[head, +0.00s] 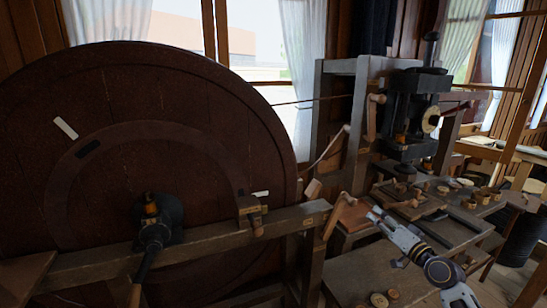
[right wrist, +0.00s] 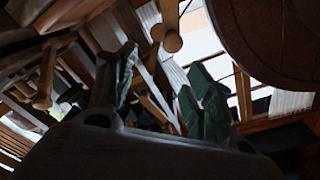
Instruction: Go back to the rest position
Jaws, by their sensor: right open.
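My right gripper (head: 377,217) is in the head view at the lower right, in the air over the front of the workbench (head: 365,270). In the right wrist view its two dark green fingers (right wrist: 162,92) stand apart with nothing held between them. Small round wooden pieces, which look like turned spools (head: 378,300), lie on the bench below the gripper, apart from it. More small wooden pieces (head: 470,203) lie on the bench farther back. My left gripper is not in view.
A large dark wheel (head: 220,130) with a black crank (head: 157,230) fills the left side. A wooden beam (head: 280,219) crosses before it. A wooden frame (head: 322,110) and a black machine (head: 415,100) stand behind the bench. The floor (head: 515,280) shows at the right.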

